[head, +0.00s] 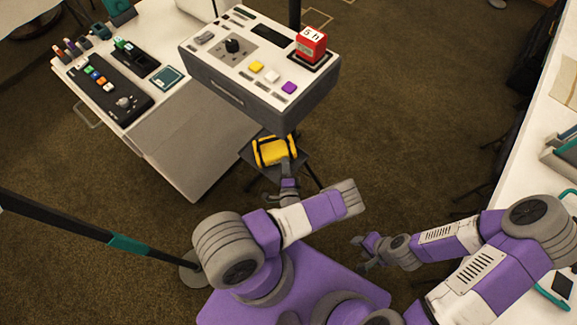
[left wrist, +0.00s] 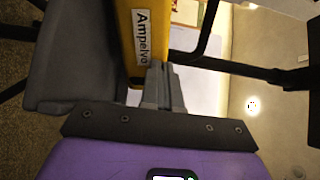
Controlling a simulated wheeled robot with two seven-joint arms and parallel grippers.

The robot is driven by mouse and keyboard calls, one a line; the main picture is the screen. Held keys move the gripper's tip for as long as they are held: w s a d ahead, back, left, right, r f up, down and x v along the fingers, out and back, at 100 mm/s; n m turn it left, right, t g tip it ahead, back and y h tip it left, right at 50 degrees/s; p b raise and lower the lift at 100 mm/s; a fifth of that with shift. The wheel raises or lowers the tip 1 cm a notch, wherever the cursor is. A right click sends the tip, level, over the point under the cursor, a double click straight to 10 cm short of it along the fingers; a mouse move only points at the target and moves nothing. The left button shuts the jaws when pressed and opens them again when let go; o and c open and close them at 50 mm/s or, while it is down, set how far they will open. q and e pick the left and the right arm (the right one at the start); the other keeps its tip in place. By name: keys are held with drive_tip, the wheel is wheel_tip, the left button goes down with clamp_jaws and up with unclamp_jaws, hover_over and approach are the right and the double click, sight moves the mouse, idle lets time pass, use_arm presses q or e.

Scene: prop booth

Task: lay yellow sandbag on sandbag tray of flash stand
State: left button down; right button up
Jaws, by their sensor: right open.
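The yellow sandbag (head: 272,152), with black straps, is at the dark sandbag tray (head: 256,166) of the flash stand, below the booth console. I cannot tell whether it rests fully on the tray or hangs just above it. My left gripper (head: 288,166) reaches its near right side. In the left wrist view the sandbag (left wrist: 139,40) shows a label, beside the grey tray (left wrist: 75,55). My right gripper (head: 365,250) is open and empty, away from the bag.
The console (head: 225,70) with coloured buttons and a red counter (head: 311,43) stands just behind the sandbag. A white desk (head: 100,50) with control panels is at left. A dark pole (head: 70,225) crosses the lower left. Another table (head: 545,125) stands at right.

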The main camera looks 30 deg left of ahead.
use_arm(q)
drive_tip(key=shift+d, duration=0.1)
drive_tip(key=shift+d, duration=0.4)
drive_tip(key=d, duration=0.3)
drive_tip(key=shift+s+p, duration=0.25)
drive_tip(key=shift+p, duration=0.05)
drive_tip(key=v, duration=1)
drive_tip(key=shift+b, duration=0.4)
